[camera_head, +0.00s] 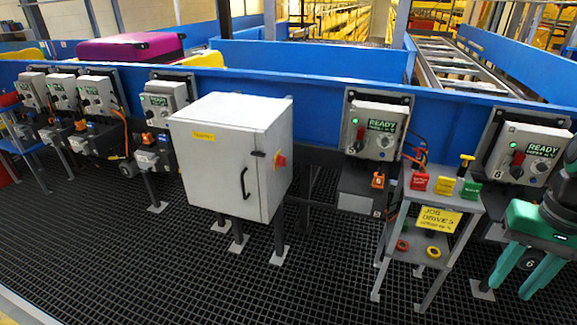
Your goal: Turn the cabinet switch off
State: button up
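The cabinet (225,165) is a pale grey box on legs, left of the picture's centre, with its door shut. A black handle (244,184) is on the door. My gripper (509,290), with green fingers, is at the lower right, pointing down. Its fingers are apart with nothing visible between them. It is far to the right of the cabinet and touches nothing that I can see.
A grey stand (440,205) with red, yellow and green blocks and a yellow sign is between my gripper and the cabinet. Several control boxes, one of them a READY box (375,130), line the blue conveyor wall (325,85). The black grating floor (190,260) in front is clear.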

aim_at(281, 160)
jog(key=z, duration=0.05)
jog(key=i, duration=1)
jog(key=u, duration=0.05)
